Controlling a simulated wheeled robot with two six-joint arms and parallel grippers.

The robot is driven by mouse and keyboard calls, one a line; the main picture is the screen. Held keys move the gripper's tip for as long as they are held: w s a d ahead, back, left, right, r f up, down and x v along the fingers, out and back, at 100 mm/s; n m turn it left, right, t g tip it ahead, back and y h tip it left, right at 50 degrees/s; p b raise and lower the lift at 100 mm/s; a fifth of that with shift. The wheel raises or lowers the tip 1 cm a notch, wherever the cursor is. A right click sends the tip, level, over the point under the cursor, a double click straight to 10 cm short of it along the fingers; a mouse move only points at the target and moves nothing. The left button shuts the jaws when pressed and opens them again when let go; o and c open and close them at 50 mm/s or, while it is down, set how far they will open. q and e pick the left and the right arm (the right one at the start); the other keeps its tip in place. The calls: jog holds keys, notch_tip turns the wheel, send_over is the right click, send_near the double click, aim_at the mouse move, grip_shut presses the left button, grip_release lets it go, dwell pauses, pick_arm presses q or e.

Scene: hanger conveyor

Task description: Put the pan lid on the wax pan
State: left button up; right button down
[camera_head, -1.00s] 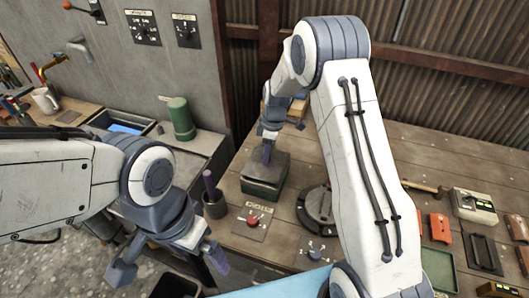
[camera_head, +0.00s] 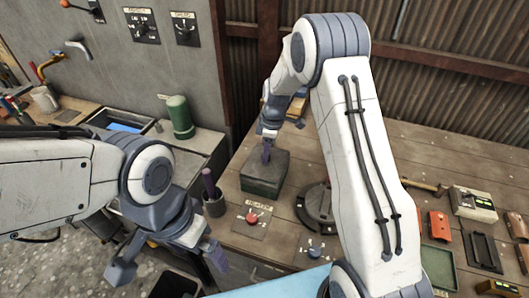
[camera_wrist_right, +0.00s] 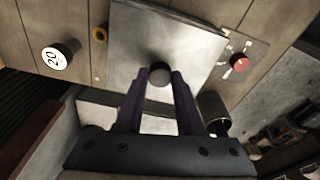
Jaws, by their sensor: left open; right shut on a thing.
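The wax pan (camera_head: 262,187) is a dark grey-green box on the wooden bench, below my right arm. The pan lid (camera_head: 280,160) is a flat square grey plate over its top, and I see no clear gap between them in the head view. In the right wrist view the lid (camera_wrist_right: 190,35) fills the upper middle, with its dark round knob (camera_wrist_right: 159,73) between the fingertips. My right gripper (camera_head: 267,150) is shut on this knob, and the lid hides the pan's inside. My left gripper (camera_head: 169,262) is open and empty, well left of the pan.
A grey cup (camera_head: 214,202) with a purple handle in it stands left of the pan. A red-button panel (camera_head: 252,218) lies in front. A dark round fixture (camera_head: 318,205) is at the right. A green cylinder (camera_head: 180,118) stands at the back left.

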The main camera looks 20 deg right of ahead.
jog(key=shift+f+b, duration=0.7)
jog(key=shift+f, duration=0.1)
dwell(0.9)
jog(key=c, duration=0.8)
grip_release()
jog(key=o, duration=0.6)
